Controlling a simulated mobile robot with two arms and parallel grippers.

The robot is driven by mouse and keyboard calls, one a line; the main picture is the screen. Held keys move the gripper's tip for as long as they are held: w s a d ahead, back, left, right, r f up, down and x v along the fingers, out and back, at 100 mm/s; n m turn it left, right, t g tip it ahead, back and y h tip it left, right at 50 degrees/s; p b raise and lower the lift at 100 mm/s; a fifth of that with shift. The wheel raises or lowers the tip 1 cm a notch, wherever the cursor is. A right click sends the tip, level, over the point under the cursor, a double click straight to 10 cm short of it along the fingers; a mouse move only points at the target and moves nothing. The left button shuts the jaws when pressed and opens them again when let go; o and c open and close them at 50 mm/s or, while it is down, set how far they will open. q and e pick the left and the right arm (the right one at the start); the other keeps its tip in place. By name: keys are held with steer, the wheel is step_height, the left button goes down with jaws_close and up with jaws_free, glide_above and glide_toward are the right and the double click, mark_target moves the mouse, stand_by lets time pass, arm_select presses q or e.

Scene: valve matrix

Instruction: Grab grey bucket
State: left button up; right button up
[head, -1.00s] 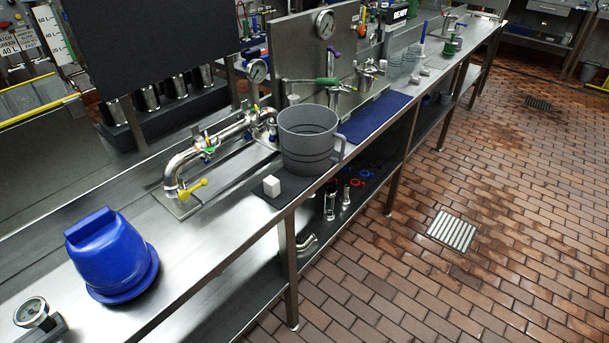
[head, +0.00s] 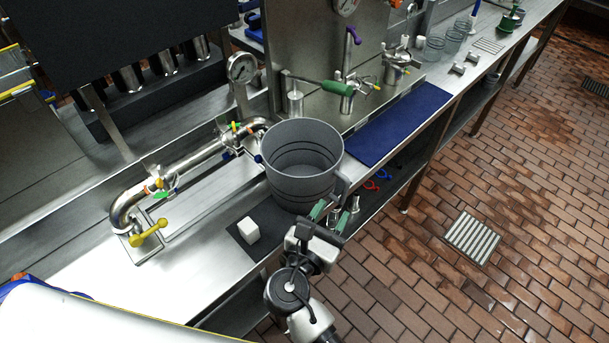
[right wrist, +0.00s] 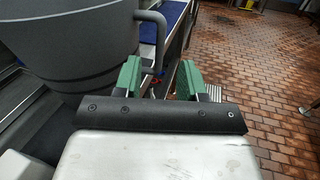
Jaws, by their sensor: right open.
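The grey bucket (head: 292,182) stands upright on a dark mat (head: 238,232) on the steel bench. Its side handle (head: 344,184) points right, towards the bench's front edge. My right gripper (head: 328,213) is open at the bucket's near right side, close to the handle. In the right wrist view the bucket (right wrist: 70,45) fills the upper left. There the handle (right wrist: 157,35) comes down ahead of and between the two green fingertips of my gripper (right wrist: 158,80). I see no firm contact between fingers and handle. My left gripper is not in view.
A white cube (head: 249,230) sits on the mat left of my right gripper. A steel pipe with a yellow-handled valve (head: 148,232) lies left of the bucket. A blue mat (head: 398,120) lies to its right. The brick floor (head: 500,200) in front is open.

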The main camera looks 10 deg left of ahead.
mark_target(344, 193)
steer(key=shift+x, duration=0.85)
steer(key=b+x, duration=0.1)
steer(key=x, duration=0.1)
steer(key=b+x, duration=0.2)
steer(key=shift+w+d+f, duration=0.1)
steer(key=shift+w+f, duration=0.1)
steer(key=shift+f, duration=0.05)
steer(key=shift+w+d, duration=0.15)
steer(key=shift+w, duration=0.3)
steer(key=shift+r, duration=0.1)
jaws_close()
